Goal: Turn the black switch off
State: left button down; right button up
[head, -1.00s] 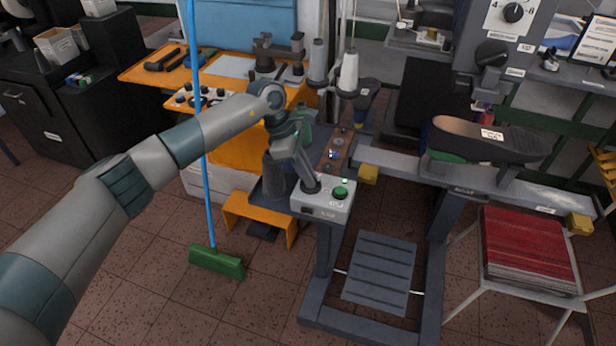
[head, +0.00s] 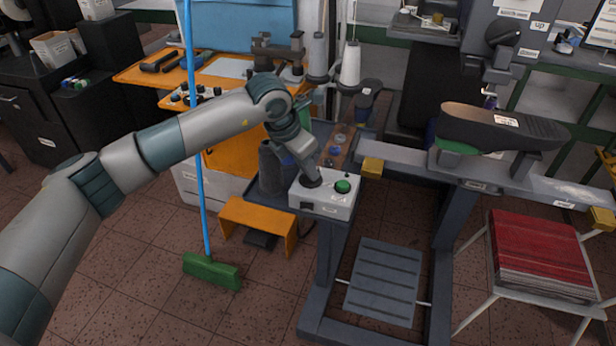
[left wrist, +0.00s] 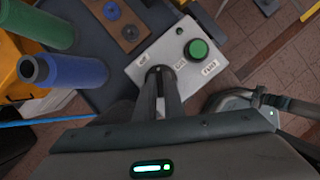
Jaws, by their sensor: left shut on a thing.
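A white control box (head: 325,203) sits on the front corner of the grey bench in the head view. It also fills the middle of the left wrist view (left wrist: 222,50). It carries a round green button (head: 342,186), small labels and a small dark lamp (left wrist: 180,31). My left gripper (head: 312,182) points down onto the box, left of the green button. In the left wrist view its fingers (left wrist: 160,76) are shut on the black switch (left wrist: 158,70), which they mostly hide. Its exact pointer direction is hard to tell. My right gripper is not in view.
Blue (left wrist: 75,71) and green (left wrist: 40,22) cylinders stand close beside my left gripper. A wooden strip with round pieces (head: 338,148) lies behind the box. A shoe last (head: 490,130) rests on the rail at right. A blue-handled broom (head: 212,270) stands at left.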

pick_arm(q)
jog(key=shift+f+n+t+y+b, duration=0.15)
jog(key=shift+n+t+y+b, duration=0.15)
jog(key=shift+n+b, duration=0.6)
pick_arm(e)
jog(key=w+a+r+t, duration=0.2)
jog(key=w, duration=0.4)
pick_arm(q)
jog(key=n+b, duration=0.2)
jog(key=n+y+b, duration=0.1)
jog(key=n+b, duration=0.1)
jog(key=b, duration=0.1)
jog(key=shift+s+d+t, duration=0.1)
jog(key=shift+d+t, duration=0.1)
jog(key=shift+t, duration=0.2)
jog(key=shift+r+n+y+b, duration=0.2)
jog(key=shift+n+y+b, duration=0.1)
jog(key=shift+n+b, duration=0.25)
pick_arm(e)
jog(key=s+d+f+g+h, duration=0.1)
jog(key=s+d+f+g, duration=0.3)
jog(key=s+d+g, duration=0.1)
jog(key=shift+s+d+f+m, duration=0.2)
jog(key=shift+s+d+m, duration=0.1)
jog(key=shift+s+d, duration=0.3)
pick_arm(q)
jog(key=c, duration=1.9)
grip_release()
